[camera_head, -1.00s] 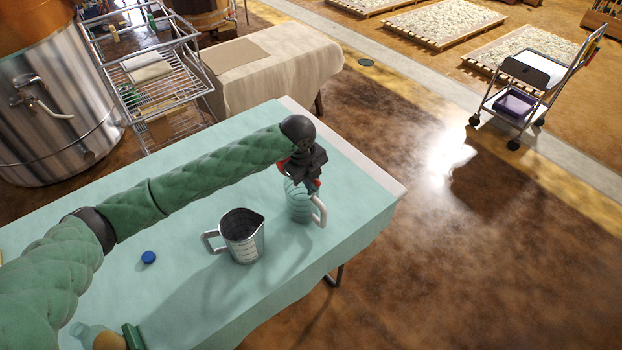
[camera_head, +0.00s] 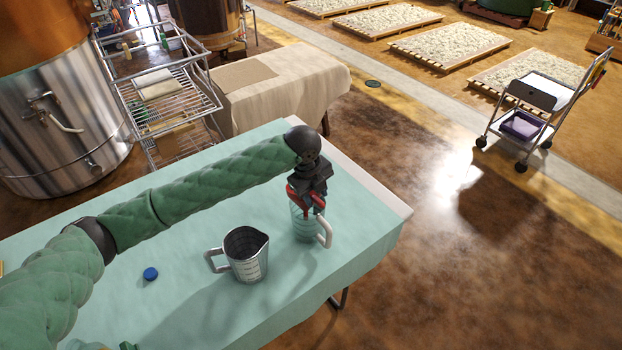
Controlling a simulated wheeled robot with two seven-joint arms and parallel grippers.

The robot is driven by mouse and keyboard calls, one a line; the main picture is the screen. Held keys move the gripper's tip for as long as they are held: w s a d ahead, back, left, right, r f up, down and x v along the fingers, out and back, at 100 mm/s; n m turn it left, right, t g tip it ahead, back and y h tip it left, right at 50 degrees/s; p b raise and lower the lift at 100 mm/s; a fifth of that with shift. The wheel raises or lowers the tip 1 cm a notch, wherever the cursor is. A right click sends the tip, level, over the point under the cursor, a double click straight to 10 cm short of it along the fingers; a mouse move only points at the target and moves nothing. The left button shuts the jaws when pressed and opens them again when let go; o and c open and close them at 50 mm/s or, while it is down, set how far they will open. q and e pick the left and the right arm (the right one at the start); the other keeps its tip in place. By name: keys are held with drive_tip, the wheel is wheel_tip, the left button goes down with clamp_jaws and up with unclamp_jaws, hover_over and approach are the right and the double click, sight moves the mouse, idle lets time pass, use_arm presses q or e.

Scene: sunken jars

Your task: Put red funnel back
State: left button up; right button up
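My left arm reaches in from the left over the teal-covered table (camera_head: 190,285). Its dark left gripper (camera_head: 312,192) points down at the mouth of a clear jug (camera_head: 304,229) with a pale handle, near the table's right end. The red funnel (camera_head: 294,197) shows as red patches around and below the gripper, at the top of the jug. The gripper hides much of the funnel. Whether the fingers are closed on it, and whether it rests in the jug, I cannot tell. My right gripper is out of view.
A metal measuring jug (camera_head: 246,256) stands left of the clear jug, with a blue cap (camera_head: 151,273) farther left. A wire rack (camera_head: 165,95) and a cloth-covered table (camera_head: 285,85) stand behind. A trolley (camera_head: 530,110) stands on open floor at the right.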

use_arm(q)
wheel_tip(320, 180, up, 9)
drive_tip(key=a+b, duration=0.1)
drive_tip(key=b, duration=0.2)
drive_tip(key=shift+s+a+r, duration=0.2)
drive_tip(key=shift+s+a, duration=0.1)
drive_tip(key=shift+s, duration=0.15)
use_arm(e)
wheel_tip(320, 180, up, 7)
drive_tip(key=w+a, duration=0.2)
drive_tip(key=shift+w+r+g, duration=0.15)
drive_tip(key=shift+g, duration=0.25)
use_arm(q)
drive_tip(key=shift+f, duration=0.1)
